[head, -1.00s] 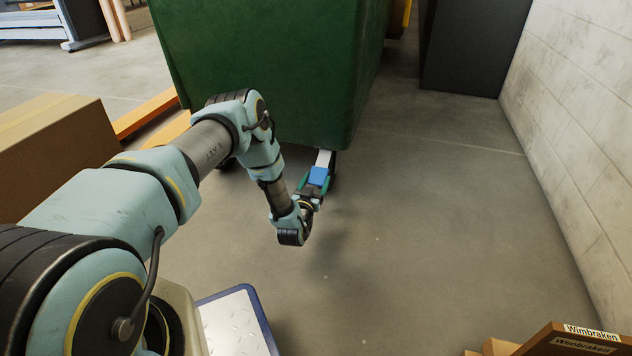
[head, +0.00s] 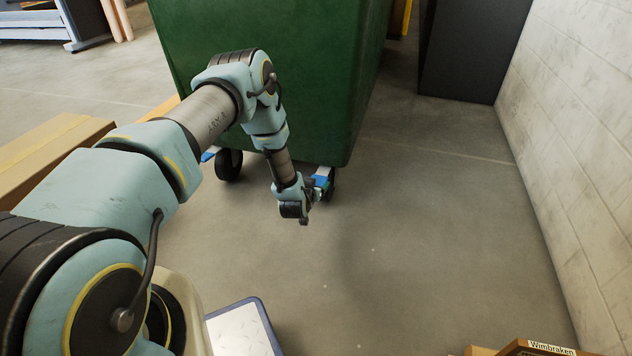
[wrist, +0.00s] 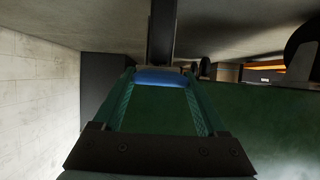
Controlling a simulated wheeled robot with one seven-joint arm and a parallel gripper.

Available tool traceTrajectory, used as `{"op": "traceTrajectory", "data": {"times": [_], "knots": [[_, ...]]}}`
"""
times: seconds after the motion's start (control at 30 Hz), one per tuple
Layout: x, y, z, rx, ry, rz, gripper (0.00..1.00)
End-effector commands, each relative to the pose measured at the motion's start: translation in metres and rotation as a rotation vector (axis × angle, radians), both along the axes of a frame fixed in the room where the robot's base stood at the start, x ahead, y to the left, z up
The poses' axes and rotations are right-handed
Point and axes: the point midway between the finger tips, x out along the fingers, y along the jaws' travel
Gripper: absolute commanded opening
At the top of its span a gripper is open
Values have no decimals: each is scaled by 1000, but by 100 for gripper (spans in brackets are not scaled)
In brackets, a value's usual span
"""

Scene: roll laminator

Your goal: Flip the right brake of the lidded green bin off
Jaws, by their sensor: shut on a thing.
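The green bin (head: 270,80) stands ahead on casters; its lid is out of view. Its right brake (head: 323,178) is a small blue pedal at the right front caster, below the bin's lower right corner. My gripper (head: 316,189) is at this pedal, low over the floor, with its jaws closed on it. In the wrist view the blue pedal (wrist: 160,77) sits between the tips of the two green fingers, with a dark bar beyond it. The wrist partly hides the caster in the head view. The left brake (head: 208,154) is another blue pedal beside the left front caster.
A white block wall (head: 570,130) runs along the right. A dark cabinet (head: 470,50) stands at the back right. Cardboard boxes lie at the left (head: 50,150) and at the bottom right (head: 520,348). The floor (head: 430,230) between bin and wall is clear.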

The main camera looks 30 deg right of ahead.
Motion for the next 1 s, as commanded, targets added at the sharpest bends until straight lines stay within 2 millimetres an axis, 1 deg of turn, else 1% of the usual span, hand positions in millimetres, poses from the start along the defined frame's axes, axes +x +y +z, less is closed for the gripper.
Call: {"op": "traceTrajectory", "data": {"times": [0.03, 0.3, 0.77, 0.8, 1.0], "knots": [[-1, 0, 6, 6, 5, 0, 0], [2, -2, 16, 1, -1, 0, 0], [5, -5, 20, -6, -8, 0, 0], [5, -5, 20, -6, -8, 0, 78], [4, -4, 18, -2, -4, 0, 100]]}}
